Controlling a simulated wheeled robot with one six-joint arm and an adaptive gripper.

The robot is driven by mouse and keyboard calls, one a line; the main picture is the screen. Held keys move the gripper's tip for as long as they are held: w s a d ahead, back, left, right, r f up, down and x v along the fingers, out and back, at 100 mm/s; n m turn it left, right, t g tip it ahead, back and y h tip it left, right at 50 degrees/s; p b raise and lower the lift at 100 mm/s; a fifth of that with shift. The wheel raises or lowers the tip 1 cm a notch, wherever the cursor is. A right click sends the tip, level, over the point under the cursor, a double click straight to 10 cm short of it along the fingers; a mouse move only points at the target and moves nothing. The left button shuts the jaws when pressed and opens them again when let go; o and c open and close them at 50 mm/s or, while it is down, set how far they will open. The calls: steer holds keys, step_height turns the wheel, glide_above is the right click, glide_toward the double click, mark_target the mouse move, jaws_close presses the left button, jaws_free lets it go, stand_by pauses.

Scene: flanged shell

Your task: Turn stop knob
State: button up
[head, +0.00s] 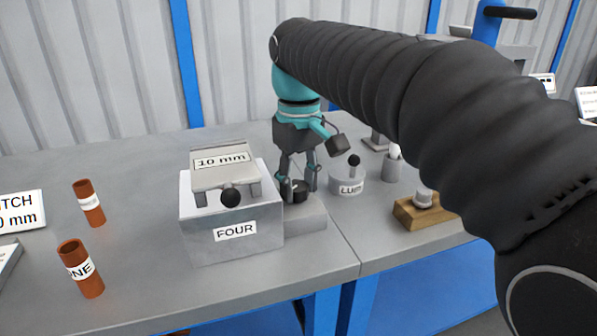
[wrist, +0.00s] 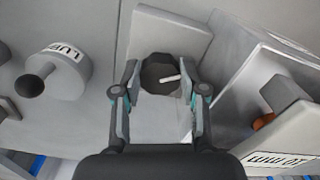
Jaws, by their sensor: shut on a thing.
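The stop knob (head: 299,194) is a dark, many-sided knob on a low grey block (head: 308,219), just right of the box labelled FOUR. In the wrist view the knob (wrist: 157,70) has a white pointer line running from its middle towards the right. My gripper (head: 298,184) points down over the block with its fingers on either side of the knob. The wrist view shows my gripper (wrist: 160,78) shut on the knob, one finger left and one right. The fingers partly hide the knob in the head view.
The FOUR box (head: 232,240), with a 10 mm plate (head: 224,168) and a black ball knob (head: 231,197), stands close left. A grey LUB-labelled cylinder (head: 347,180) is at right, near a wooden block (head: 410,214). Two orange cylinders (head: 80,268) stand far left.

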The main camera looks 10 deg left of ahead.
mark_target(296, 187)
steer(key=m, duration=0.4)
steer(key=shift+s+m, duration=0.1)
steer(key=shift+m, duration=0.2)
steer(key=m, duration=0.5)
steer(key=shift+a+f, duration=0.1)
steer(key=shift+a, duration=0.05)
stand_by(0.3)
steer(key=o, duration=1.1)
steer(key=shift+o, duration=0.2)
step_height(296, 187, up, 12)
